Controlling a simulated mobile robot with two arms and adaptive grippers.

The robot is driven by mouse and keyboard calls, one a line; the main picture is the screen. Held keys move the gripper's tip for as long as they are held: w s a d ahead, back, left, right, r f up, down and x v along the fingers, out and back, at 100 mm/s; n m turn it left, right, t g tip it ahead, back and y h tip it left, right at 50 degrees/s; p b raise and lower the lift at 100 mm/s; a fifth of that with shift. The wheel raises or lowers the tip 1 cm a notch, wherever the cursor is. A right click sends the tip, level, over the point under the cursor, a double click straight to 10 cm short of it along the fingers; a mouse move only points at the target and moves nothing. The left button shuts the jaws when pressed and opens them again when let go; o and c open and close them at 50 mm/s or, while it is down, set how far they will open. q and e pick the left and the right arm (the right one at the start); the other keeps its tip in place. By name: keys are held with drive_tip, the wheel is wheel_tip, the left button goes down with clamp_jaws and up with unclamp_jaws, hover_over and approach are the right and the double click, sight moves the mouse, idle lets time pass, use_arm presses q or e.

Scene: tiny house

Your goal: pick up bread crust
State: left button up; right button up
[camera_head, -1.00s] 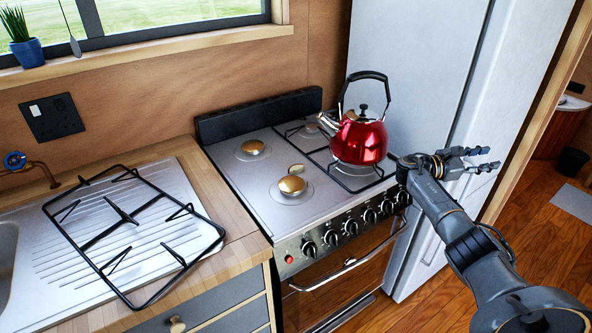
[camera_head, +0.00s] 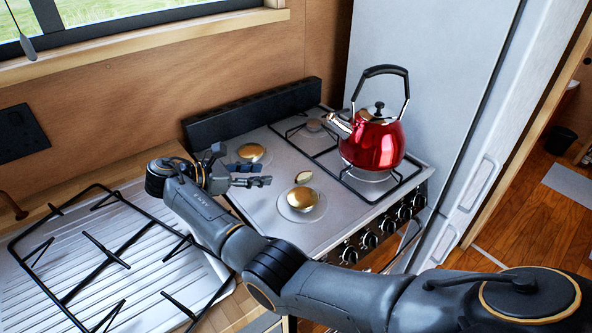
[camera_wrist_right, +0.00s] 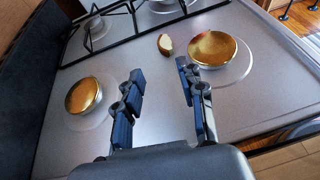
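The bread crust (camera_head: 303,177) is a small piece with a brown edge, lying on the steel stove top beside the front gold burner cap. It also shows in the right wrist view (camera_wrist_right: 165,44), ahead of the fingertips with a gap between. My right gripper (camera_head: 244,167) hangs over the left side of the stove, left of the crust, with its fingers pointing toward it. In the right wrist view the gripper (camera_wrist_right: 160,72) is open, with nothing between its fingers. My left gripper is not in view.
A red kettle (camera_head: 371,143) stands on the right burner grate (camera_head: 408,184). Gold burner caps (camera_head: 303,198) and (camera_head: 251,152) rise slightly from the stove. A loose black grate (camera_head: 62,275) lies on the drainer at left. The fridge (camera_head: 430,80) stands at the right.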

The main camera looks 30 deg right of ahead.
approach(303, 175)
drive_tip(key=shift+d+f+p, duration=0.1)
drive_tip(key=shift+d+p, duration=0.25)
drive_tip(key=shift+d, duration=0.7)
drive_tip(key=x, duration=0.3)
drive_tip(key=shift+a+f, duration=0.1)
drive_tip(key=shift+a, duration=0.05)
drive_tip(key=x, duration=0.2)
drive_tip(key=shift+d+f+p, duration=0.25)
drive_tip(key=shift+f+p, duration=0.05)
drive_tip(key=shift+p, duration=0.05)
drive_tip(key=shift+d+f, duration=0.15)
drive_tip(key=shift+d, duration=0.35)
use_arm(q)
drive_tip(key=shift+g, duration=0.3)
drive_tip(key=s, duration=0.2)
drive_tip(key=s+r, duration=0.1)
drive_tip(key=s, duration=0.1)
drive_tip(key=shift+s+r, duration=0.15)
use_arm(e)
drive_tip(key=c, duration=0.5)
